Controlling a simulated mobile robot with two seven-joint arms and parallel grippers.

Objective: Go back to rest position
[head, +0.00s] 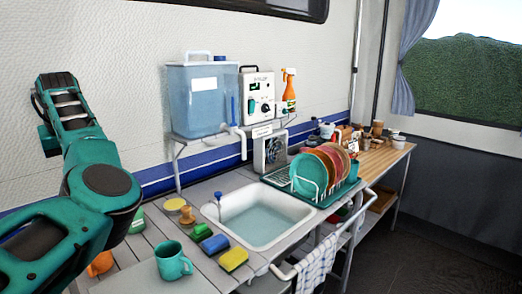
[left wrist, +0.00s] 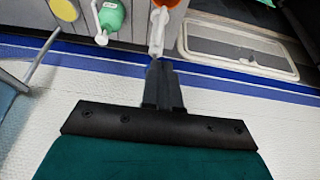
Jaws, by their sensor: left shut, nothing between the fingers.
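My left arm comes in from the left in the head view. It is bent upward, with its teal and black wrist (head: 68,105) raised in front of the white wall. The fingers cannot be made out there. In the left wrist view my left gripper (left wrist: 160,68) is shut, its dark fingers together with nothing between them. The striped wall lies behind the fingers. My right gripper is in neither view.
The counter holds a teal mug (head: 172,261), sponges (head: 233,260), a sink (head: 258,215) and a dish rack with plates (head: 310,175). A water tank (head: 200,98) stands on the wall shelf. Open floor (head: 440,215) lies at the right.

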